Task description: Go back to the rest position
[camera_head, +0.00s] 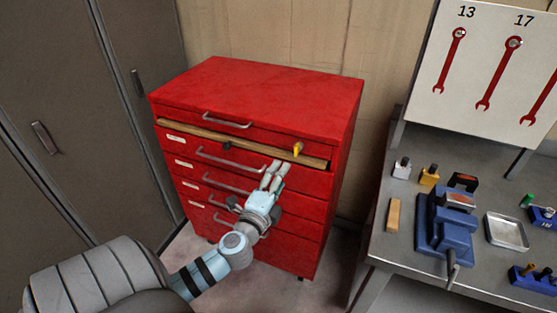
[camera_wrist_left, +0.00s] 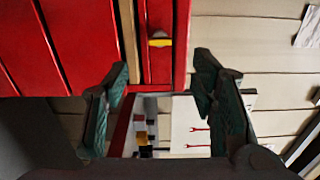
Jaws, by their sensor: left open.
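My left gripper (camera_head: 272,177) is in front of the red drawer cabinet (camera_head: 260,90), close to its upper right side. In the left wrist view the left gripper (camera_wrist_left: 160,90) has its two fingers wide apart with nothing between them. The yellow piece also shows in the left wrist view (camera_wrist_left: 160,42), beyond the fingers. My right gripper is in neither view.
A grey workbench (camera_head: 390,245) on the right carries a blue vise (camera_head: 443,225), a metal tray (camera_head: 506,232), a wooden block (camera_head: 393,214) and small tool holders. A white board (camera_head: 490,50) with red wrenches stands behind. Grey lockers (camera_head: 60,110) stand at the left.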

